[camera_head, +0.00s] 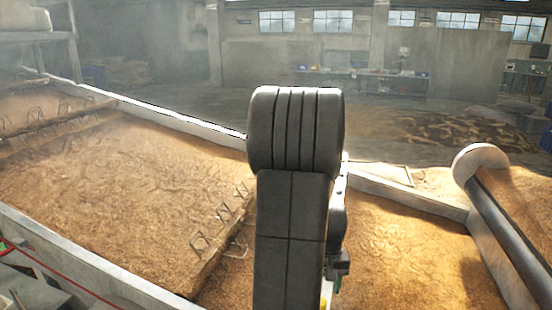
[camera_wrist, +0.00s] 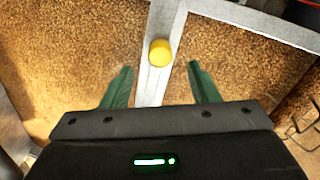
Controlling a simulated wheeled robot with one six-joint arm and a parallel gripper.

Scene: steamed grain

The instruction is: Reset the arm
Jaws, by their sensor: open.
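My gripper (camera_wrist: 160,82) shows in the wrist view with its two green fingers spread apart and nothing between them. Past the fingertips, a small round yellow thing (camera_wrist: 160,53) sits over a pale dividing wall (camera_wrist: 151,90); I cannot tell whether it touches the wall. In the head view my dark arm stands upright in the middle and hides what is behind it. The gripper itself is mostly hidden there behind the arm.
Grain beds (camera_head: 120,175) fill the left and right, edged by pale walls (camera_head: 175,119). Wire loops (camera_head: 222,212) stick up from a divider at left. A dark roller (camera_head: 510,235) lies at right. Workbenches (camera_head: 350,80) stand far back.

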